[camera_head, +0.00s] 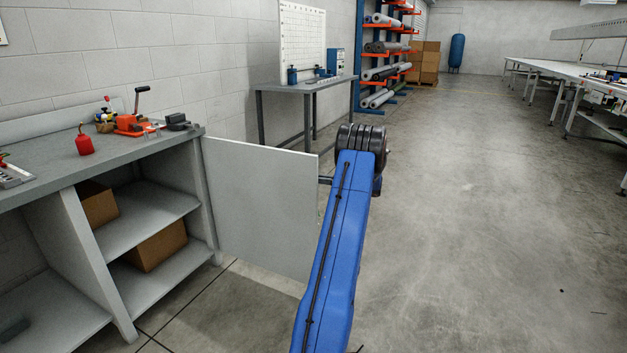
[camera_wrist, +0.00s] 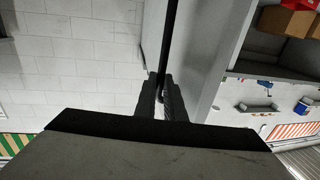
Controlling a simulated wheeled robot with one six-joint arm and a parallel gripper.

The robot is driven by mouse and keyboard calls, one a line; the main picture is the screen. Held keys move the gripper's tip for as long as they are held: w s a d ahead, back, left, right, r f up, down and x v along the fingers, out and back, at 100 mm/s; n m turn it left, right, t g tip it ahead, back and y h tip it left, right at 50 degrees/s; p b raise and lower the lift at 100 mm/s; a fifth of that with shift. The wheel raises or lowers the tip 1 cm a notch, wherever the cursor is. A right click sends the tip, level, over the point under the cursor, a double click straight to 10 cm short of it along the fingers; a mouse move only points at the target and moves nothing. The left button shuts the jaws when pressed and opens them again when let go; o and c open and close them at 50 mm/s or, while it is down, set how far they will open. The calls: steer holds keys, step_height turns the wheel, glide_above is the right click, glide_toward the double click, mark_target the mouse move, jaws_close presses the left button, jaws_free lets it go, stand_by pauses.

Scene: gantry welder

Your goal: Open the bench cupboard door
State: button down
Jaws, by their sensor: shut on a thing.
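The bench cupboard door (camera_head: 262,205) is a pale grey panel hinged at the bench's right end. It stands swung wide open, sticking out to the right from the cupboard (camera_head: 122,290). In the wrist view the door (camera_wrist: 198,62) runs beside a dark upright bar handle (camera_wrist: 170,38). My gripper (camera_wrist: 163,88) is shut on this handle, one finger on each side. In the head view my blue arm reaches the door's free edge, and most of the gripper and handle is hidden behind it.
Cardboard boxes (camera_head: 157,246) sit on the cupboard shelves. A red can (camera_head: 84,142) and an orange press (camera_head: 131,122) stand on the bench top (camera_head: 50,172). A small table (camera_head: 300,85) stands behind the door. The floor (camera_head: 480,220) to the right is clear.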

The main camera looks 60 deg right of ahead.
steer(key=shift+w+d, duration=0.15)
steer(key=shift+w, duration=0.1)
steer(key=c, duration=1.9)
jaws_free()
steer(key=shift+o, duration=0.2)
steer(key=v, duration=1.7)
steer(key=shift+s, duration=0.2)
steer(key=shift+s+d, duration=0.1)
steer(key=shift+d, duration=0.1)
